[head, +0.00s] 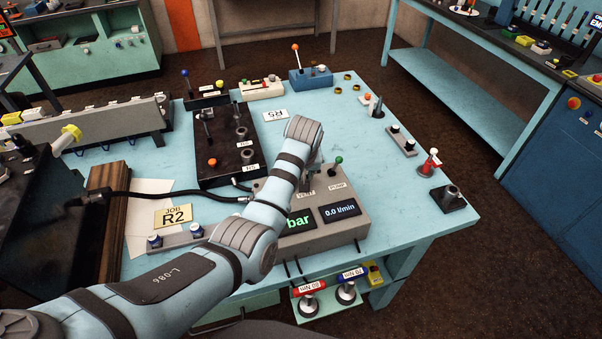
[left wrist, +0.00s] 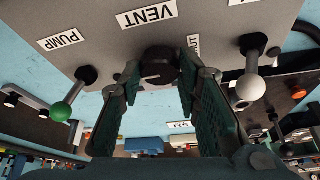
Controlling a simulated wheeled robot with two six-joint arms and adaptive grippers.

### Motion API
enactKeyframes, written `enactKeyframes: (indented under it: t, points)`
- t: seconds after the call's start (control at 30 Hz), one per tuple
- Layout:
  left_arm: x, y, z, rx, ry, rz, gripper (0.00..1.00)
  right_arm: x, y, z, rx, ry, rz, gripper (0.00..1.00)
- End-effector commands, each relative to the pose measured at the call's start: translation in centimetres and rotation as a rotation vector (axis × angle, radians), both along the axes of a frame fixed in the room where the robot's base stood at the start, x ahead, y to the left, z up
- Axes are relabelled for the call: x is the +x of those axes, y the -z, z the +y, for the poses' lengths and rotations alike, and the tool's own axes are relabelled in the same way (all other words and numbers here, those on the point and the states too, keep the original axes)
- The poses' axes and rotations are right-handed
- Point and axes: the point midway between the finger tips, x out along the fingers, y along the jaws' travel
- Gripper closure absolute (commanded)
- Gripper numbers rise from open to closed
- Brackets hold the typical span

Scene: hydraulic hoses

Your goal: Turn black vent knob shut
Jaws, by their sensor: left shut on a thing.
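The black vent knob (left wrist: 160,65) sits on the grey panel of the pump box (head: 325,235), beside the VENT label (left wrist: 146,14). My left gripper (left wrist: 159,72) has its two green-padded fingers on either side of the knob, closed on it. In the head view my left arm reaches over the box, and its wrist hides the knob and most of the gripper. A VENT label (head: 305,194) shows there just below the wrist. A white pointer mark on the knob is faintly visible in the left wrist view. My right gripper is in neither view.
A green-tipped pump lever (head: 338,160) and a white-knobbed lever (left wrist: 249,85) stand close to the gripper. A black valve block (head: 215,165) with levers is to the left. The blue table (head: 400,205) is mostly clear right of the box.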

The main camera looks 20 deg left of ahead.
Motion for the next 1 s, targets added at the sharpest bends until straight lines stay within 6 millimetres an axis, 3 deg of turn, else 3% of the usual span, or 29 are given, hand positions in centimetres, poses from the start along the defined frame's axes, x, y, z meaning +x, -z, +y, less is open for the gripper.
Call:
enactKeyframes:
  t: [0.27, 0.3, 0.4, 0.77, 0.87, 1.0]
  points:
    - [-0.1, 0.2, 0.0, 0.0, 0.0, 0.004, 0.97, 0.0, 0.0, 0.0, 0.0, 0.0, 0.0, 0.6]
    - [-0.1, 0.2, 0.0, 0.0, 0.0, 0.004, 0.63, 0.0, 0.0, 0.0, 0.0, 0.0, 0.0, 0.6]
    - [-0.1, 0.1, 0.0, 0.0, 0.0, 0.003, 0.49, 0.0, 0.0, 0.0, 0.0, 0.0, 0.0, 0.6]
    - [-0.2, -0.6, -0.1, 0.0, 0.001, -0.002, 0.49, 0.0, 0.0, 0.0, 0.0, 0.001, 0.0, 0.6]
    - [-0.8, -2.4, -0.3, 0.0, -0.001, -0.003, 0.49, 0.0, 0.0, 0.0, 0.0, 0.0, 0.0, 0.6]
    - [-2.3, -6.1, -0.8, -0.002, -0.001, -0.005, 0.49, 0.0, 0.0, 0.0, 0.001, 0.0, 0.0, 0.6]
